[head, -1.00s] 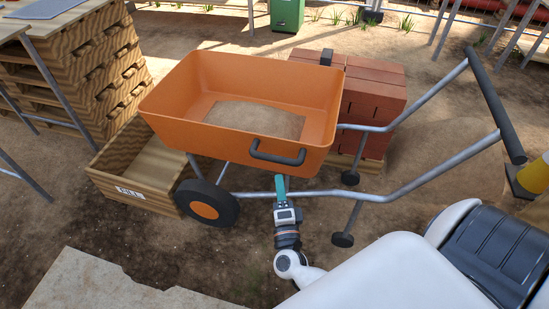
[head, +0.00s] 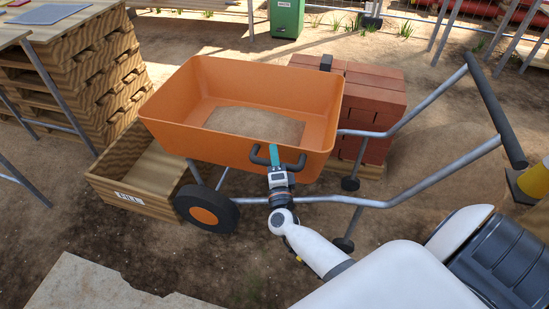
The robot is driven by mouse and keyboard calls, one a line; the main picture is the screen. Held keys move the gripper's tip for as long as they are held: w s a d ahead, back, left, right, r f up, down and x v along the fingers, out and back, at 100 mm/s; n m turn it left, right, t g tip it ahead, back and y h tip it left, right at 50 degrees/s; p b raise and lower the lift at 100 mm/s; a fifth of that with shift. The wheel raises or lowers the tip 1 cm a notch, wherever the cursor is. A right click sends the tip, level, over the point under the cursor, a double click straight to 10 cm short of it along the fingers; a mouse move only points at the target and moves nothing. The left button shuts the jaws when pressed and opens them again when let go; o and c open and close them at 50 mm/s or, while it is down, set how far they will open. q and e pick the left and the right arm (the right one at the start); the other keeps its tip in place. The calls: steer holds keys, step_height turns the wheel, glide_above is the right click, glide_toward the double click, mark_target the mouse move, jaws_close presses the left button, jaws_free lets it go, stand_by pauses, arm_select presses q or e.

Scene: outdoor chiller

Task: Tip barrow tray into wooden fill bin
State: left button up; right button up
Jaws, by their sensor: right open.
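The orange barrow tray (head: 180,137) sits level on its frame, with a patch of sand (head: 255,124) on its floor. A black handle (head: 258,158) is on the tray's near side. My right gripper (head: 274,155) is open at this handle, its teal fingers over the middle of the bar; I cannot tell whether they touch it. The wooden fill bin (head: 140,205), with a white label, stands on the ground left of the barrow, below the tray's left end. The tray and wheel hide part of it. My left gripper is not in view.
The barrow's black wheel with orange hub (head: 206,209) stands beside the bin. Red bricks (head: 372,100) are stacked behind the barrow. Stacked wooden pallets (head: 75,75) stand at the left. A pale slab (head: 100,285) lies in front on open dirt. A yellow-and-black object (head: 533,180) is at right.

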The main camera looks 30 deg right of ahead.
jaws_close()
stand_by(1.3)
